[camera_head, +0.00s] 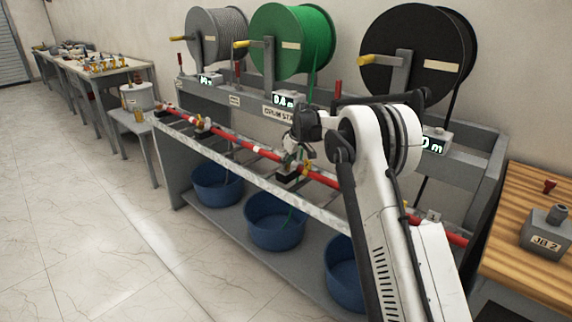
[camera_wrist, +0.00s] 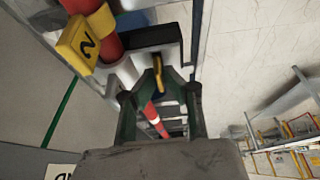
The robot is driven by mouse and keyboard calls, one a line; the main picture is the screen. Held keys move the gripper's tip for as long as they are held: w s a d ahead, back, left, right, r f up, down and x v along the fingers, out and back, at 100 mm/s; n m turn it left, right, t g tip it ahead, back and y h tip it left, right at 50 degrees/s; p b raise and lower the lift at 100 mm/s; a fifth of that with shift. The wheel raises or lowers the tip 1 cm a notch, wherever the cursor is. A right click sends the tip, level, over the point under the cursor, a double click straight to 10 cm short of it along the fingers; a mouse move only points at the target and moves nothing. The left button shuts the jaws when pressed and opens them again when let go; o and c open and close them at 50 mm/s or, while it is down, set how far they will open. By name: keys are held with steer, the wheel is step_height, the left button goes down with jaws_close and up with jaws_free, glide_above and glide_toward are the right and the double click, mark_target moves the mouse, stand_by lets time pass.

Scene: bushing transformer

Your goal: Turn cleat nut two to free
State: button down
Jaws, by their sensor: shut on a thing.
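A yellow tag marked 2 (camera_wrist: 82,45) sits beside a red cable (camera_wrist: 108,44) in the wrist view. Next to it is a pale cleat with a dark block (camera_wrist: 150,36). The yellow nut (camera_wrist: 158,72) shows as a narrow bar at the cleat. My gripper (camera_wrist: 162,82) has its two dark green fingers closed in on the yellow nut. In the head view my gripper (camera_head: 295,150) is at the middle cleat on the bench, near a yellow tag (camera_head: 306,168). The nut cannot be made out there.
The red cable (camera_head: 228,139) runs along the drum stand's front. Grey, green (camera_head: 291,43) and black drums (camera_head: 415,54) stand above it. Blue tubs (camera_head: 275,222) stand on the lower shelf. A wooden table with a grey box (camera_head: 546,233) is at the right. The floor at left is clear.

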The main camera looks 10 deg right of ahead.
stand_by(0.5)
steer(key=c, duration=1.9)
jaws_free()
steer(key=shift+v, duration=4.05)
steer(key=shift+r, duration=0.1)
